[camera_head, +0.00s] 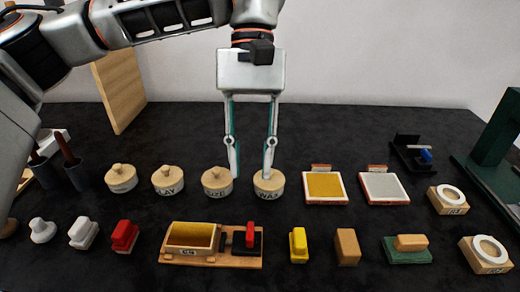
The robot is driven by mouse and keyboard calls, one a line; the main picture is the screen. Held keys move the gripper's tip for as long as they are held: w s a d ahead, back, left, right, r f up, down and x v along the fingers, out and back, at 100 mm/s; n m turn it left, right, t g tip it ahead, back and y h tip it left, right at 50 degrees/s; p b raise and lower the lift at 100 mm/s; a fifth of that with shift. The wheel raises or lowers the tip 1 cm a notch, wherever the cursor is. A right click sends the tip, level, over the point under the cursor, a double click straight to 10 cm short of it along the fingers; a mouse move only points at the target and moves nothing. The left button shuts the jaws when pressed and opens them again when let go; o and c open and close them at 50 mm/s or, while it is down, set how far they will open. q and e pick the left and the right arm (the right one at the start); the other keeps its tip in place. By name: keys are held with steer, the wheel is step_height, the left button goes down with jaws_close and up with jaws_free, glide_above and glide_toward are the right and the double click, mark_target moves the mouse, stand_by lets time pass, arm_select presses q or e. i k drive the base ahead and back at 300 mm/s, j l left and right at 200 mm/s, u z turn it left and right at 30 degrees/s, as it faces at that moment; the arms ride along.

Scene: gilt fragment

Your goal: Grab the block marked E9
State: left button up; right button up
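No mark that I can read clearly as E9 shows. Two light wooden blocks with white rings on top, the upper block (447,200) and the lower block (485,255), stand at the right and carry dark marks too small to read. A plain tan block (347,247) stands at the front and shows no mark. My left gripper (252,173) points down, open and empty, with its fingertips over two round lidded wooden pots, the left pot (217,188) and the right pot (268,189), the latter apparently marked WAX. My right gripper is out of view.
A wooden tray (205,261) with a yellow-lined box, a yellow pad (325,186) and a grey pad (383,187) lie on the dark table. Red, white and yellow small pieces line the front. A green stand (491,165) is at the right edge.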

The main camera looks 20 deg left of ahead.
mark_target(184, 238)
steer(key=k, duration=1)
